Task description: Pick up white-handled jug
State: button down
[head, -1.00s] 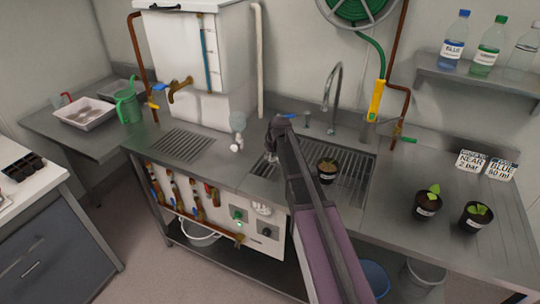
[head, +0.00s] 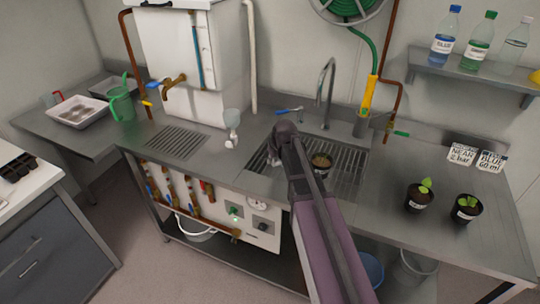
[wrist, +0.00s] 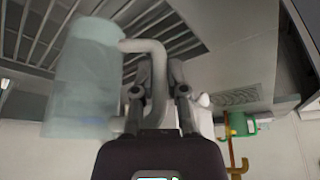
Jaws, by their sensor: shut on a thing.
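The white-handled jug (wrist: 82,85) is a pale, translucent vessel at the left of the wrist view, close to the camera. Its white handle (wrist: 152,47) reaches right from the jug to between my fingers. My gripper (wrist: 158,85) is shut on this handle. The jug looks apart from the drain grating behind it, but I cannot tell its exact height. In the head view my arm covers most of the gripper and jug, near the left end of the sink.
A potted plant (head: 321,162) stands on the sink grating (head: 348,180). Two more potted plants (head: 419,195) stand to the right. A tap (head: 328,85) rises behind the sink. A green jug (head: 122,104) and white tray (head: 76,112) are at the left. The counter between sink and right-hand plants is clear.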

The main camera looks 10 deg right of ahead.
jog(key=shift+s+d+r+p, duration=0.1)
jog(key=shift+s+d, duration=0.2)
jog(key=shift+s, duration=1)
jog(key=shift+s+d+r+p, duration=0.15)
jog(key=shift+s+d, duration=0.15)
jog(key=shift+s, duration=1)
jog(key=shift+s+d+r+p, duration=0.1)
jog(key=shift+s+d, duration=0.2)
jog(key=shift+s, duration=1)
jog(key=shift+s, duration=0.15)
jog(key=shift+s, duration=0.15)
